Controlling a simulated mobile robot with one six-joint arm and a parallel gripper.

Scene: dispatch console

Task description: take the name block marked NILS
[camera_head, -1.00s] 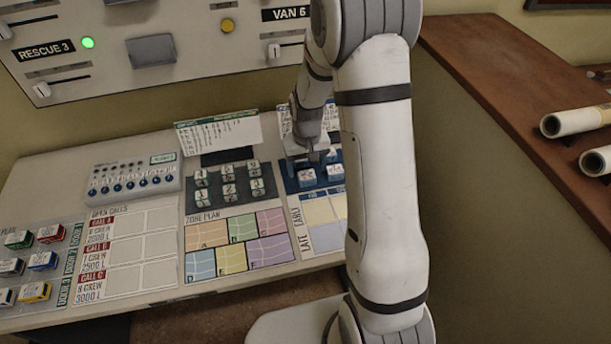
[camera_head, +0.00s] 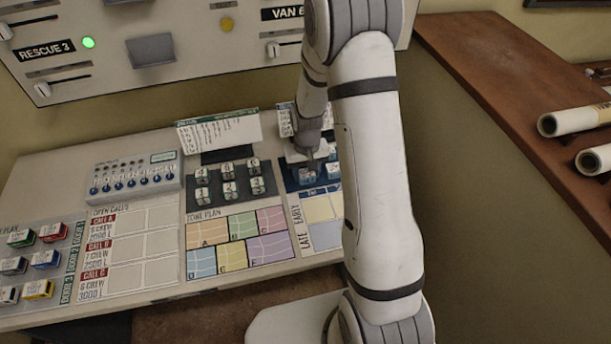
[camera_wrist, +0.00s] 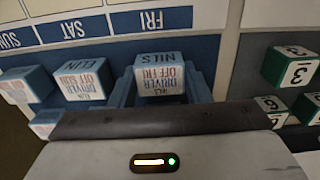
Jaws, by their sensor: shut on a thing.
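The NILS name block (camera_wrist: 160,80) is a blue block with a white label reading "DRIVER OFF FRI", upside down in the wrist view. My gripper (camera_wrist: 161,92) has one blue finger on each side of it and is shut on it. In the head view my gripper (camera_head: 308,160) is over the front left block (camera_head: 307,176) of the blue group, partly hidden by my arm. The block appears still at its place on the dark blue panel; I cannot tell whether it is lifted.
The ELIN block (camera_wrist: 80,80) stands just left of it in the wrist view, with another blue block (camera_wrist: 16,86) farther left. Green numbered blocks (camera_wrist: 290,66) stand at the right. In the head view, the zone plan (camera_head: 236,242) lies left of the weekday chart (camera_head: 318,210).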

